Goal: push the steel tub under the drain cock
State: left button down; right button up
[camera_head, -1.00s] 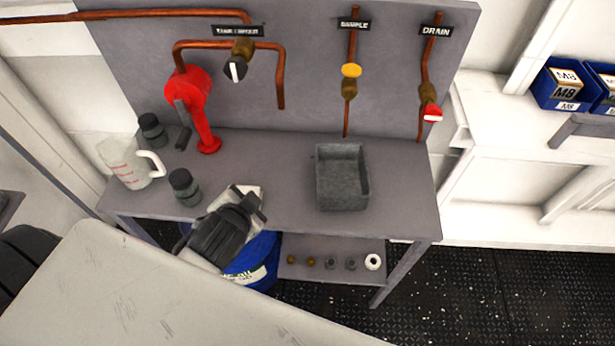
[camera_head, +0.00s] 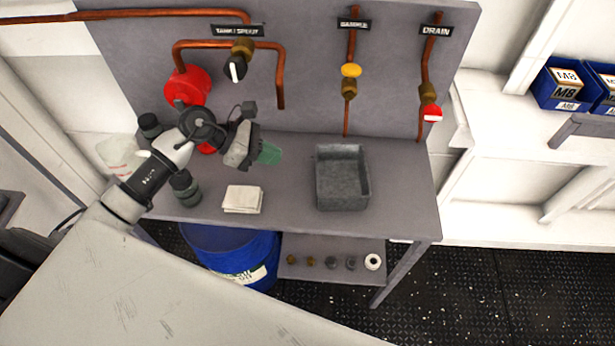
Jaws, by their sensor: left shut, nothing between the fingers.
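The grey steel tub (camera_head: 342,180) stands upright on the bench, right of its middle, below the pipe labelled SAMPLE. The drain cock (camera_head: 431,112), with a red handle, hangs on the copper pipe under the DRAIN label (camera_head: 436,31). The tub is to the left of the drain pipe's end. My left gripper (camera_head: 270,153) is shut and empty, over the bench to the left of the tub, with a gap between them. Its greenish fingertips point right, towards the tub. My right gripper is not in view.
A folded cloth (camera_head: 243,199) lies at the bench's front. Dark jars (camera_head: 184,187) and a measuring jug (camera_head: 117,156) stand at the left, partly behind my arm. A red pump (camera_head: 187,86) is behind it. The bench (camera_head: 405,195) is clear right of the tub.

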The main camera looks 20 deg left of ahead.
pick_arm(q)
jog(key=shift+m+g+y, duration=0.7)
jog(key=shift+g+y, duration=0.1)
jog(key=shift+y, duration=0.1)
jog(key=d+f+p, duration=0.1)
jog(key=f, duration=0.1)
jog(key=w+d+f+p, duration=0.1)
jog(key=f, duration=0.2)
jog(key=d+f+p, duration=0.1)
jog(key=d+f, duration=0.1)
jog(key=f, duration=0.1)
jog(key=shift+w+p, duration=0.25)
jog(key=shift+p, duration=0.1)
jog(key=d+p, duration=0.1)
jog(key=w+d, duration=0.1)
jog(key=d, duration=0.1)
jog(key=shift+f+p, duration=0.1)
jog(key=shift+p, duration=0.3)
jog(key=shift+d+f, duration=0.1)
jog(key=shift+d, duration=0.15)
jog(key=shift+w, duration=0.1)
